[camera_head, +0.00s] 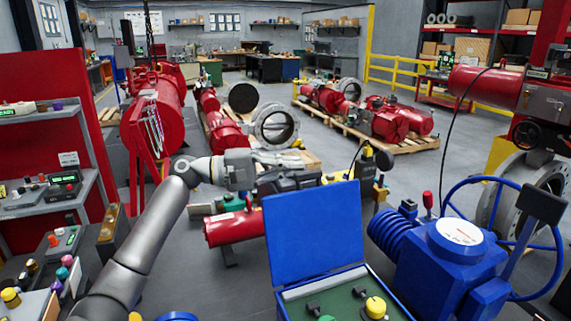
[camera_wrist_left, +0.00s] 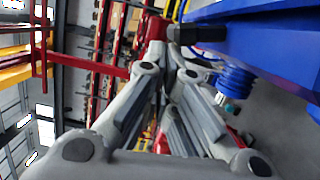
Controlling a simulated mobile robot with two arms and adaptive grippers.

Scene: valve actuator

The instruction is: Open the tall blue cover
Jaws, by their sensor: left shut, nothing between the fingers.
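The tall blue cover (camera_head: 315,232) stands upright at the back edge of a blue box, with its broad face toward the head camera. Below it the box shows a green panel (camera_head: 345,298) with a yellow knob (camera_head: 375,307) and dark switches. My left gripper (camera_head: 298,160) is above the cover's top edge in the picture, pointing right, apart from it as far as I can see. Its fingers (camera_wrist_left: 165,62) are together and empty in the left wrist view. A large blue surface fills that view's upper right; I cannot tell if it is the cover. My right gripper is not in view.
A blue valve actuator (camera_head: 445,255) with a ribbed side and a blue handwheel stands right of the box. A red cylinder (camera_head: 233,228) lies left of the cover, near my left arm. A red shelf (camera_head: 40,150) stands at the far left.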

